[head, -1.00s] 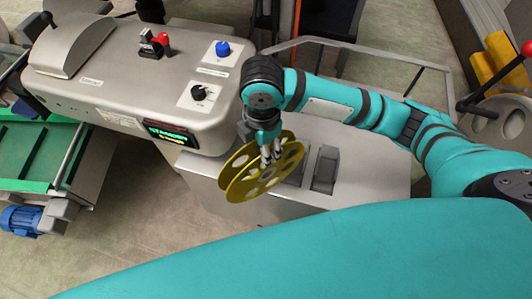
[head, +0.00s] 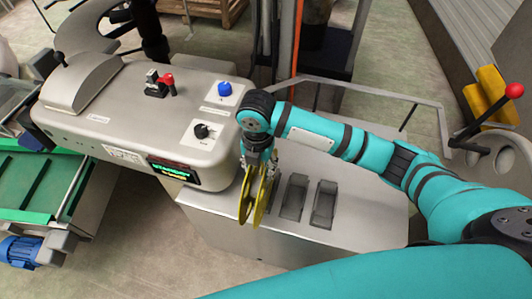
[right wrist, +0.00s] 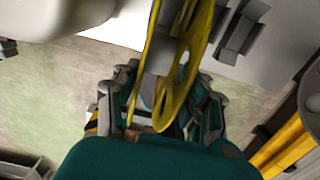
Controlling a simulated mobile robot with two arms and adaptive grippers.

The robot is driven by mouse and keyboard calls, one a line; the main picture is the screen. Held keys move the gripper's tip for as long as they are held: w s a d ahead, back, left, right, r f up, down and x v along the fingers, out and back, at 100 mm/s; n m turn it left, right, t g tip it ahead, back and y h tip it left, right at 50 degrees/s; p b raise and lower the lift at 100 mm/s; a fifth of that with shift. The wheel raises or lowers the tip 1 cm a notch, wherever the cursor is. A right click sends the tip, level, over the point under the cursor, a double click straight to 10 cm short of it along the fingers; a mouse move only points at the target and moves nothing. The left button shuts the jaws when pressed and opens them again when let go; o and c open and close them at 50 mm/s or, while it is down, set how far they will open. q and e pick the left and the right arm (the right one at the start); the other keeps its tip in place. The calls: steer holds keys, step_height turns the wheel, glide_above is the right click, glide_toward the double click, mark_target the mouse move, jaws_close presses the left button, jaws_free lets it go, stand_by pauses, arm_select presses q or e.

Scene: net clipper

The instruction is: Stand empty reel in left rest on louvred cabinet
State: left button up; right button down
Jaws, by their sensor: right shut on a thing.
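My right gripper (head: 262,165) is shut on the empty yellow reel (head: 258,200). The reel hangs below the gripper, its two flanges nearly edge-on. It also shows between the fingers in the right wrist view (right wrist: 182,75). In the head view the reel is over the left part of the grey cabinet top (head: 365,215), just left of the left rest (head: 291,198). The left rest looks empty, and so does the right rest (head: 324,204) beside it. I cannot tell the reel's height above the top. The louvres are not clear. My left gripper is out of view.
A rounded machine housing (head: 130,105) with a blue knob (head: 225,89), black knob and lit display stands close left of the reel. A metal rail (head: 375,90) runs behind the cabinet. A green conveyor (head: 55,190) is at far left. The cabinet top right of the rests is clear.

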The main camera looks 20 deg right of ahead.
steer(key=w+d, duration=0.1)
steer(key=w, duration=0.1)
steer(key=w+d+p, duration=0.1)
steer(key=w, duration=0.1)
steer(key=w+d, duration=0.2)
steer(key=shift+f, duration=0.25)
step_height(320, 180, down, 2)
steer(key=shift+f+p, duration=0.1)
steer(key=shift+p, duration=0.65)
steer(key=shift+a+f, duration=0.1)
steer(key=shift+f, duration=0.6)
steer(key=c, duration=0.7)
jaws_free()
steer(key=shift+f, duration=0.1)
step_height(320, 180, up, 12)
steer(key=shift+r+b, duration=0.1)
steer(key=shift+b, duration=0.9)
